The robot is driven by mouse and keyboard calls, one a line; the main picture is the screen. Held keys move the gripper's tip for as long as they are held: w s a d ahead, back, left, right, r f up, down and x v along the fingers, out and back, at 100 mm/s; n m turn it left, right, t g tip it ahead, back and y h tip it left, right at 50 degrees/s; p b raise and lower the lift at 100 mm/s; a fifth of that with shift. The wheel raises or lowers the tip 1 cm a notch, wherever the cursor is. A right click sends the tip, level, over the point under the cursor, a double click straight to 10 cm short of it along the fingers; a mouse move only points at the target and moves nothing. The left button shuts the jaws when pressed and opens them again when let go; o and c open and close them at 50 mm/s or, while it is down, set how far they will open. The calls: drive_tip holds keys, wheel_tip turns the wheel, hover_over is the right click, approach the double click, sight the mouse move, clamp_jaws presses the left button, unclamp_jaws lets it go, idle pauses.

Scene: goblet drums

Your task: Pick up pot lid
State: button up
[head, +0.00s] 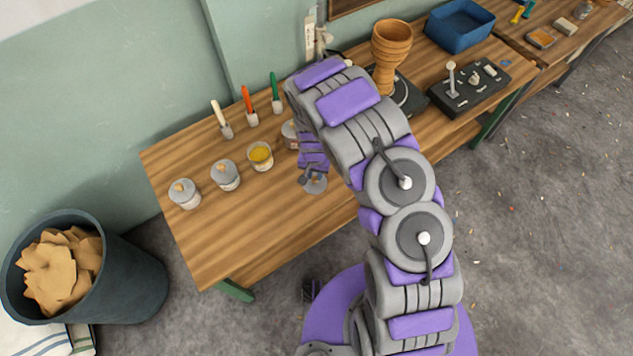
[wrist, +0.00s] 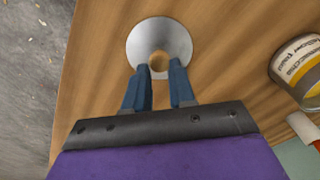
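The pot lid (wrist: 145,36) is a grey metal disc with a small wooden knob (wrist: 158,57), lying on the wooden table. In the head view the lid (head: 316,186) is near the table's front edge, partly covered by my gripper (head: 308,176). In the wrist view my gripper (wrist: 160,68) has its two blue fingers apart, with the knob at the gap between their tips. I cannot tell whether the fingers touch it. An open pot of yellow paint (head: 261,156) stands to the left.
Another pot (head: 289,134) stands partly behind my arm. Several brushes (head: 249,106) are at the wall side. A wooden goblet drum (head: 391,50), a black control box (head: 470,87) and a blue bin (head: 459,24) are farther right. The table's front left is clear.

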sight(316, 189)
drive_tip(key=shift+s+d+f+g, duration=0.15)
drive_tip(key=shift+s+f+g, duration=0.15)
drive_tip(key=shift+s+f, duration=0.75)
clamp_jaws()
drive_tip(key=shift+s, duration=0.15)
drive_tip(key=shift+r, duration=0.4)
drive_tip(key=shift+w+a+r+p, duration=0.2)
drive_tip(key=shift+r+p, duration=0.15)
drive_tip(key=shift+r, duration=0.2)
drive_tip(key=shift+w+a+r+p, duration=0.15)
drive_tip(key=shift+r+p, duration=0.15)
drive_tip(key=shift+r, duration=0.25)
drive_tip(key=shift+s+d+r, duration=0.25)
drive_tip(key=shift+s+d, duration=0.05)
drive_tip(key=shift+d, duration=0.15)
drive_tip(key=s+d+r+p, duration=0.1)
drive_tip(key=s+d, duration=0.1)
drive_tip(key=d, duration=0.4)
drive_tip(key=s+d+r+p, duration=0.1)
drive_tip(key=s+d+p, duration=0.1)
drive_tip(key=d, duration=0.5)
drive_tip(key=shift+s, duration=0.65)
